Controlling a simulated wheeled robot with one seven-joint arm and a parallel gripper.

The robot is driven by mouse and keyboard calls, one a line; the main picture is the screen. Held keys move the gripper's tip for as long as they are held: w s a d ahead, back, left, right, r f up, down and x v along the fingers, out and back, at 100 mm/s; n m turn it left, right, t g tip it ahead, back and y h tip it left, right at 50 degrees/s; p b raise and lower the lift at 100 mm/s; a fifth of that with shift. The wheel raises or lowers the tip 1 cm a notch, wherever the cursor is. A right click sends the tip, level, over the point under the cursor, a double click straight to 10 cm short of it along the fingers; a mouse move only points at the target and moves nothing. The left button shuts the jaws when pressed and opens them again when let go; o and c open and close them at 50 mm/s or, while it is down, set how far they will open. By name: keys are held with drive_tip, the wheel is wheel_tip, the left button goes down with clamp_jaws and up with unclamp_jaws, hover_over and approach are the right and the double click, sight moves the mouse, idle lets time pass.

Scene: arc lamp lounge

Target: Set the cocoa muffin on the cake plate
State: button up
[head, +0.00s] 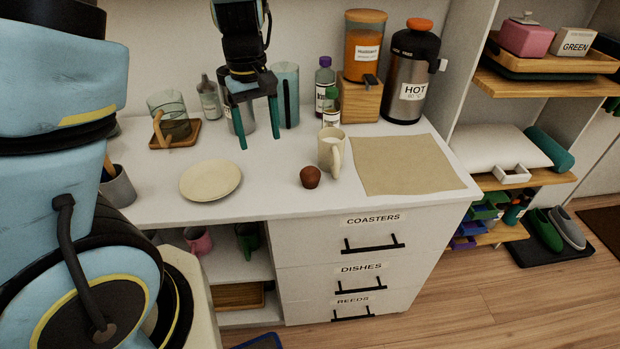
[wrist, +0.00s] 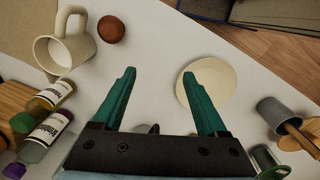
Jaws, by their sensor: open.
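The cocoa muffin (head: 310,177) is a small brown round thing on the white counter, just in front of a cream mug. It also shows in the wrist view (wrist: 111,30), at the upper left beside the mug. The cake plate (head: 210,181) is a flat, empty cream disc to the left of the muffin; in the wrist view the plate (wrist: 212,83) lies beyond the right finger. My gripper (head: 259,142) has green fingers spread apart, points down and is empty. It hangs above the counter, farther back than the plate and muffin. It shows in the wrist view (wrist: 162,103).
A cream mug (head: 331,150) stands right behind the muffin, with a tan mat (head: 405,165) to its right. Bottles (head: 325,85), a wooden block (head: 361,100) and a HOT flask (head: 411,75) line the back. The counter between plate and muffin is clear.

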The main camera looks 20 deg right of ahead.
hover_over(310, 170)
drive_tip(key=f, duration=0.1)
drive_tip(key=shift+s+d+f, duration=0.1)
drive_tip(key=shift+d+f, duration=0.1)
drive_tip(key=shift+f, duration=0.15)
wheel_tip(310, 170, down, 5)
drive_tip(key=shift+r, duration=0.1)
drive_tip(key=shift+a+f, duration=0.15)
drive_tip(key=shift+f, duration=2.5)
clamp_jaws()
